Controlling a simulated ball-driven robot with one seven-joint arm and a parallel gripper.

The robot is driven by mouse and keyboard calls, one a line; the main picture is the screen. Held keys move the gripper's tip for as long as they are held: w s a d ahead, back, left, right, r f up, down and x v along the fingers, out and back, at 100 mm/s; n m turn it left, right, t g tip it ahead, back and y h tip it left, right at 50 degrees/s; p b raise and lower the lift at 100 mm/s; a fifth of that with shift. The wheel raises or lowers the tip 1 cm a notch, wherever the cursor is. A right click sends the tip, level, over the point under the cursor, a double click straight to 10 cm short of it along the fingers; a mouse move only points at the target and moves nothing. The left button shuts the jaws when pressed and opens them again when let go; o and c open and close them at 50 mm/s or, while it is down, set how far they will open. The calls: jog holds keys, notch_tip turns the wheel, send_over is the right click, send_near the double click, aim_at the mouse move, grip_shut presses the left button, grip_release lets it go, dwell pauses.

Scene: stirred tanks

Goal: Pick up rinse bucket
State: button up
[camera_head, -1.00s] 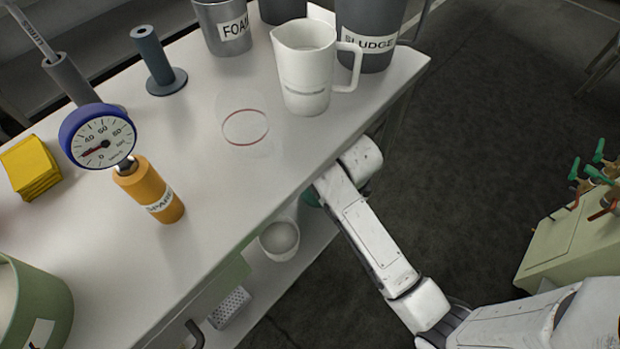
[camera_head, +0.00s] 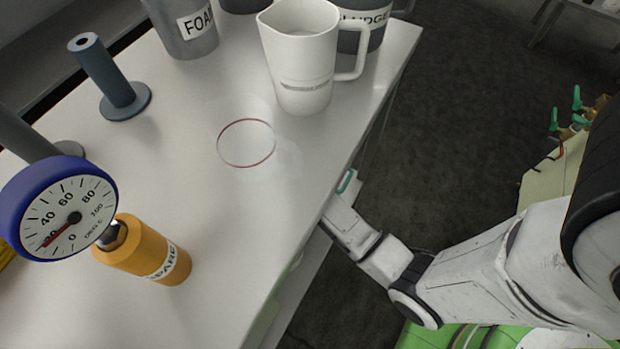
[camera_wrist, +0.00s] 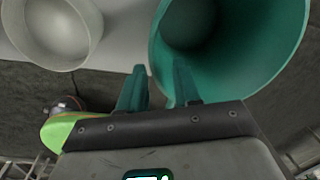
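In the wrist view a teal bucket (camera_wrist: 285,35) fills the upper right, its open mouth facing the camera. I see no label on it, so I cannot confirm it is the rinse bucket. My gripper (camera_wrist: 158,82) is open at its near rim. The left finger is outside the rim and the right finger overlaps the bucket's mouth. I cannot tell whether either touches the wall. In the head view the table hides the bucket, and my arm reaches down past the table's right edge.
A pale round container (camera_wrist: 60,30) stands left of the bucket. On the table are a white pitcher (camera_head: 303,75), a FOAM container (camera_head: 183,28), a SLUDGE container (camera_head: 362,35), an orange cylinder (camera_head: 150,255) with a dial gauge (camera_head: 60,215), and a grey spool (camera_head: 108,80).

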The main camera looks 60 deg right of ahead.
jog(key=f+b, duration=0.1)
jog(key=f, duration=0.3)
jog(key=f+b, duration=0.1)
jog(key=shift+w+d+f+b, duration=0.1)
jog(key=shift+d+f+b, duration=0.2)
jog(key=shift+f, duration=0.1)
jog(key=shift+c, duration=0.4)
grip_shut()
dwell(0.7)
